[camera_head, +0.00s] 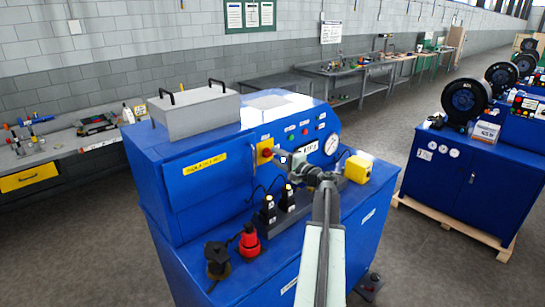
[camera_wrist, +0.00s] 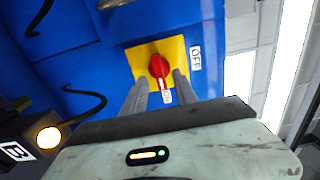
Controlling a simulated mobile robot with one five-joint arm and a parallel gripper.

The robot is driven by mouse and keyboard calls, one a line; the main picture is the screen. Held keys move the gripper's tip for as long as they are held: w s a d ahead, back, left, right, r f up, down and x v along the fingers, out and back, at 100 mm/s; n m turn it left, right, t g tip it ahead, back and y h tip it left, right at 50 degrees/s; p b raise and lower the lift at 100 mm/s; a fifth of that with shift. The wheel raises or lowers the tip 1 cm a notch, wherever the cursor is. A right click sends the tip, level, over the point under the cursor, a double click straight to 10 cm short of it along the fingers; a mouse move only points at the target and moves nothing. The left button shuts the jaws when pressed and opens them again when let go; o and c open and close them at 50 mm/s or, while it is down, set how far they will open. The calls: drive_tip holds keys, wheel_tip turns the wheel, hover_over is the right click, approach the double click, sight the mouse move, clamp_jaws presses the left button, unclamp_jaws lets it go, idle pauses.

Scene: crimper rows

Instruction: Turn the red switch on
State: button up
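The red switch (camera_wrist: 158,66) is a rotary knob on a yellow plate (camera_wrist: 143,52) on the blue machine's front. Its handle points down and slightly right in the wrist view, toward a small white label (camera_wrist: 167,97) whose text I cannot read. A label reading OFF (camera_wrist: 195,58) is to the right of the plate. In the head view the switch (camera_head: 266,150) is on the upright panel. My gripper (camera_wrist: 161,78) is open, its two fingertips on either side of the knob's handle with gaps; I cannot tell whether they touch the plate. My gripper also shows in the head view (camera_head: 285,160).
The blue machine (camera_head: 205,215) has a gauge (camera_head: 331,145), several buttons and a yellow box (camera_head: 358,168) right of the switch. Black-and-red connectors (camera_head: 249,242) stand on its ledge below. A lit round lamp (camera_wrist: 48,137) is at the lower left in the wrist view.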

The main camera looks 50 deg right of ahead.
drive_tip(key=s, duration=0.5)
drive_tip(key=shift+s+a, duration=0.25)
drive_tip(key=shift+s, duration=0.1)
